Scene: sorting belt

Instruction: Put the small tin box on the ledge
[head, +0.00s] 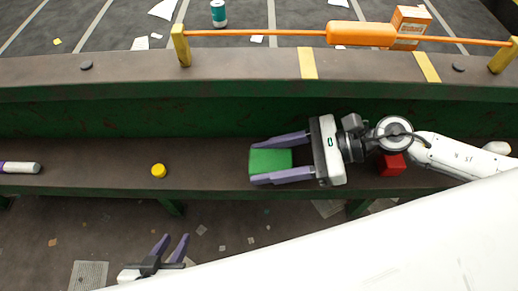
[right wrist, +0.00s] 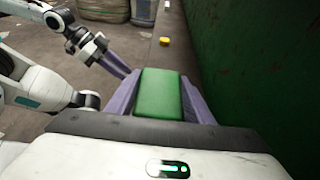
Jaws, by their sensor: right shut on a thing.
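The small tin box is a green block (head: 270,161) in the head view, over the long dark ledge (head: 215,165) that runs below the green belt side. My right gripper (head: 252,164) is shut on it, one purple finger along each side. The right wrist view shows the green box (right wrist: 160,93) between the same fingers. I cannot tell whether its underside touches the ledge. My left gripper (head: 174,240) is open and empty, low at the left, in front of the ledge. The left arm also shows at left in the right wrist view.
On the ledge stand a yellow round piece (head: 158,170) left of the box, a red block (head: 391,165) under my right arm, and a purple-white cylinder (head: 20,167) at the far left. An orange bar (head: 270,32) crosses above the belt edge. The ledge between box and yellow piece is clear.

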